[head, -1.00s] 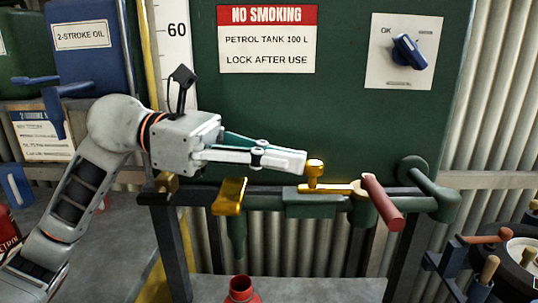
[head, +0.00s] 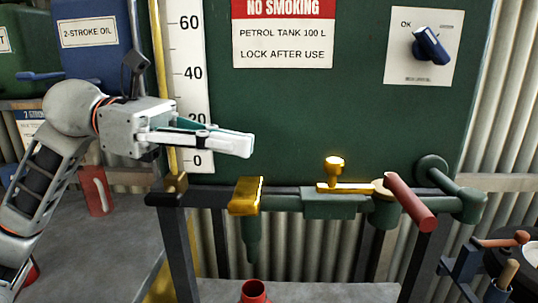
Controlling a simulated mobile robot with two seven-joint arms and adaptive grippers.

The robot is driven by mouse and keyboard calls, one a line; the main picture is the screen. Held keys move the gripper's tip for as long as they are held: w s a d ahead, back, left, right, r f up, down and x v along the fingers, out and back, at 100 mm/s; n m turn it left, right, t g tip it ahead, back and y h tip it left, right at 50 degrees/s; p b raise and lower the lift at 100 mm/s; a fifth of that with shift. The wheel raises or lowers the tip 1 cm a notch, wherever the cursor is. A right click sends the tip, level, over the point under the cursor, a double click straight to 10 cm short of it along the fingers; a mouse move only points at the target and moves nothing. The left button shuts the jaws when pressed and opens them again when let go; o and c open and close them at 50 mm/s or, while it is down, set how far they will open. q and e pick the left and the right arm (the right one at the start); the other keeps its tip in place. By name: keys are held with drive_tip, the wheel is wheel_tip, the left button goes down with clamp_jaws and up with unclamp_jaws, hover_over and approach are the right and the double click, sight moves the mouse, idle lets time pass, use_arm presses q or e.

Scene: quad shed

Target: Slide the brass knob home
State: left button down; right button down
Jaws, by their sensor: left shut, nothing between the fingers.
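The brass knob (head: 334,168) stands upright on a short brass bar (head: 350,188), which lies along the top of the green pipe fitting (head: 335,206) in front of the tank. The bar's right end meets the valve with the red handle (head: 409,203). My left gripper (head: 250,146) is shut and empty. It is in the air to the left of the knob and a little higher in the picture, clearly apart from it. My right gripper is not in view.
The green tank (head: 370,120) fills the back. A yellow lever (head: 246,195) sits on the pipe left of the knob. A blue knob (head: 431,46) is on a white plate at upper right. A red container's neck (head: 254,291) stands below.

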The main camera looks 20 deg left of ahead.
use_arm(q)
drive_tip(key=a, duration=0.4)
drive_tip(key=shift+s+a+r+b, duration=0.25)
drive_tip(key=shift+r+b, duration=0.05)
drive_tip(key=shift+r, duration=0.05)
